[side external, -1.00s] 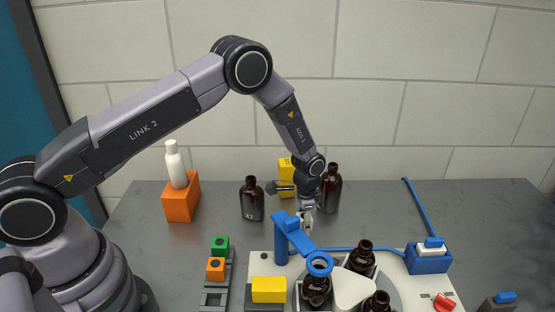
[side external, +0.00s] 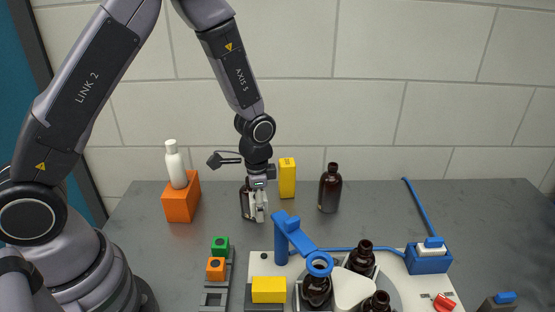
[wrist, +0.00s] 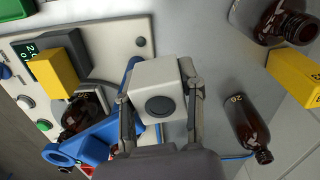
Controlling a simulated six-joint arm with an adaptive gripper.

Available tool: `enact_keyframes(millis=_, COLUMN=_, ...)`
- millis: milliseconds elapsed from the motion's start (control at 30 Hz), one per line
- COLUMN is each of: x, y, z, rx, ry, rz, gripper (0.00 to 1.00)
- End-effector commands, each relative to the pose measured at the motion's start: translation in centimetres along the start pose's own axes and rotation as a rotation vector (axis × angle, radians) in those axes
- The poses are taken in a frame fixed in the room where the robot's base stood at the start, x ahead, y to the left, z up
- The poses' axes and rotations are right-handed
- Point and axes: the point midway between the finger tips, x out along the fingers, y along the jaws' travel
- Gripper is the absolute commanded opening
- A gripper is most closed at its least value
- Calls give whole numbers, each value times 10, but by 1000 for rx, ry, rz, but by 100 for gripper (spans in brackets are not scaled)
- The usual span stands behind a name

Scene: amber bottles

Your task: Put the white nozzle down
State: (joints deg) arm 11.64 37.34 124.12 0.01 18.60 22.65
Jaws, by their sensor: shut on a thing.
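My gripper (side external: 258,211) is shut on the white nozzle and holds it above the grey table, in front of a brown bottle (side external: 245,202). In the wrist view, the white nozzle (wrist: 157,75) is a blocky white piece with a dark round opening, held between the two fingers of my gripper (wrist: 160,86). In the side view the nozzle is small and hard to separate from the fingers. I cannot tell its exact height above the table.
A white bottle (side external: 175,165) stands on an orange block (side external: 181,203) at left. A yellow box (side external: 287,178) and another brown bottle (side external: 330,188) stand behind. The blue-armed station (side external: 290,238) with brown bottles is at front right. Bare table lies left of my gripper.

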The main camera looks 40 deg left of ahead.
Motion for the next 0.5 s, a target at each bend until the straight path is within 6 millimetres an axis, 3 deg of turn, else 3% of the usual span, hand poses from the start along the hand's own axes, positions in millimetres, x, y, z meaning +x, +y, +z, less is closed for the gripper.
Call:
enact_keyframes(millis=167, x=-12, y=3, z=7, rx=0, ry=4, rz=-2, gripper=7)
enact_keyframes(millis=400, x=-57, y=3, z=8, rx=0, ry=7, rz=-3, gripper=7)
enact_keyframes(millis=500, x=-57, y=4, z=-9, rx=20, ry=2, rz=-1, gripper=7)
